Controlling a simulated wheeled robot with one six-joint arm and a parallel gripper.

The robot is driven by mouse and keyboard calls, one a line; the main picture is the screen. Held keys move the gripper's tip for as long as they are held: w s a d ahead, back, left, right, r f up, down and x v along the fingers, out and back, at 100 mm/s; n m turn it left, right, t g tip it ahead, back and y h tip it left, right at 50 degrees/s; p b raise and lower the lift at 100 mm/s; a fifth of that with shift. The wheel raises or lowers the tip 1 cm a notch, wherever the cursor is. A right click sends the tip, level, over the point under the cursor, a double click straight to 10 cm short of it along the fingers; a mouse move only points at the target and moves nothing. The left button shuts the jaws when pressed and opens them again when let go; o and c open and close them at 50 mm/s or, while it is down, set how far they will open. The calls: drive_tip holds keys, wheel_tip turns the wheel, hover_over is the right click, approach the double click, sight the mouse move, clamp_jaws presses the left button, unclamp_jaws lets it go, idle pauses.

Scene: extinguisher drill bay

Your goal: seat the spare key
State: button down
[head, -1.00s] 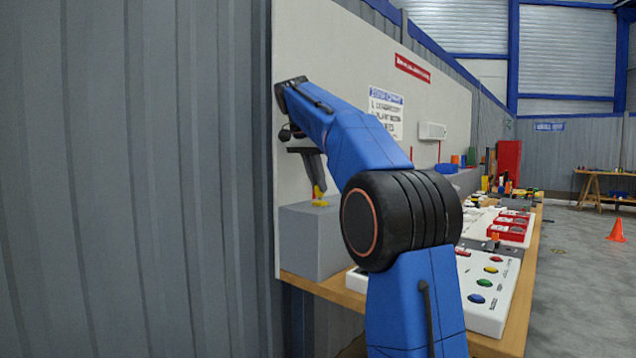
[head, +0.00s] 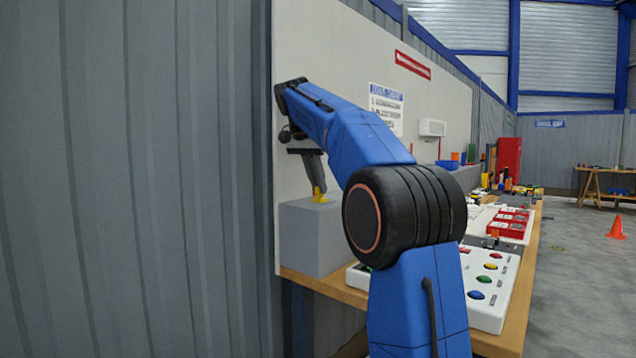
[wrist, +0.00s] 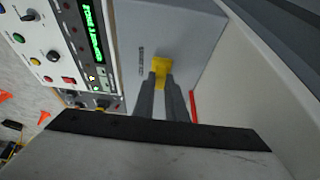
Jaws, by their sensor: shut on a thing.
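The spare key appears as a small yellow piece (wrist: 161,66) between my fingertips in the wrist view. It also shows in the head view (head: 320,198), at the top of a grey box (head: 312,238). My gripper (wrist: 160,82) is shut on it, pointing down at the box; it also shows in the head view (head: 318,188). In the wrist view the grey box (wrist: 195,35) lies behind the key and carries small dark lettering. The key's far end is hidden, so I cannot tell whether it sits in the box or only touches it.
A white button panel (wrist: 55,35) with a green display (wrist: 90,30) stands left of the box in the wrist view. A thin red piece (wrist: 194,104) lies right of my fingers. The white board (head: 345,50) rises close behind the box.

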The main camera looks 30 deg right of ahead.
drive_tip(key=c, duration=1.4)
unclamp_jaws()
drive_tip(key=shift+r, duration=3.45)
